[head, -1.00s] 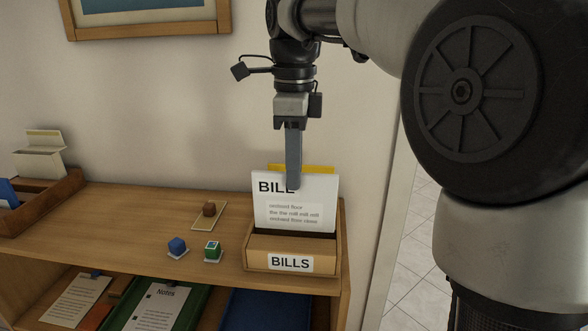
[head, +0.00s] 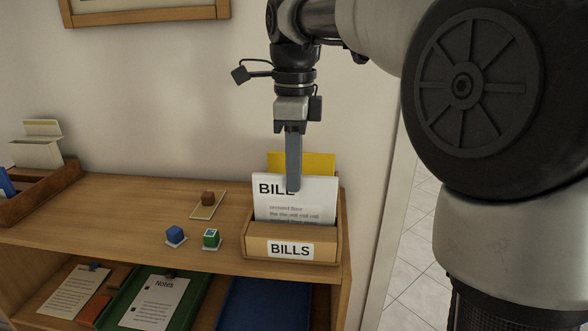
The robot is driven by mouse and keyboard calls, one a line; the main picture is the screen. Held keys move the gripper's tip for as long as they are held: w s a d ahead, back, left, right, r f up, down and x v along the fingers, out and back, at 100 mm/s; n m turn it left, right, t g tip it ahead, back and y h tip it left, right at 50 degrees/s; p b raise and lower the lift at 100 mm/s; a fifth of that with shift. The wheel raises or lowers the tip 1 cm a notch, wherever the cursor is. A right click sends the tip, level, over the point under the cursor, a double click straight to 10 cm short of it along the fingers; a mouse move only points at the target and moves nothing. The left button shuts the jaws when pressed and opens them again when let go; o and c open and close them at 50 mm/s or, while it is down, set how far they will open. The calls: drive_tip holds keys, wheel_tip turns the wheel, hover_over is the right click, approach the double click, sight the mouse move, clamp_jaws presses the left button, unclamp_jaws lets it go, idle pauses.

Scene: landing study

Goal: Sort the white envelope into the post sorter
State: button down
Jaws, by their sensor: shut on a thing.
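The white envelope (head: 296,211), printed "BILL" at its top, stands upright in the front of the wooden post sorter labelled BILLS (head: 254,245). Its lower part is hidden behind the sorter's front wall. My gripper (head: 294,188) points straight down and is shut on the envelope's top edge. A yellow envelope or card (head: 318,163) stands behind the white one and shows above it.
The sorter stands at the right end of a wooden shelf top (head: 120,215). A wooden tray with cards (head: 42,200) is at the far left. A wall rises behind.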

wheel_tip(320, 180, down, 2)
drive_tip(key=shift+f+b, duration=0.1)
drive_tip(key=shift+b, duration=0.5)
drive_tip(key=c, duration=1.5)
unclamp_jaws()
drive_tip(key=shift+c, duration=0.2)
wheel_tip(320, 180, up, 9)
drive_tip(key=p, duration=0.8)
drive_tip(key=shift+p, duration=0.4)
drive_tip(key=shift+r, duration=1)
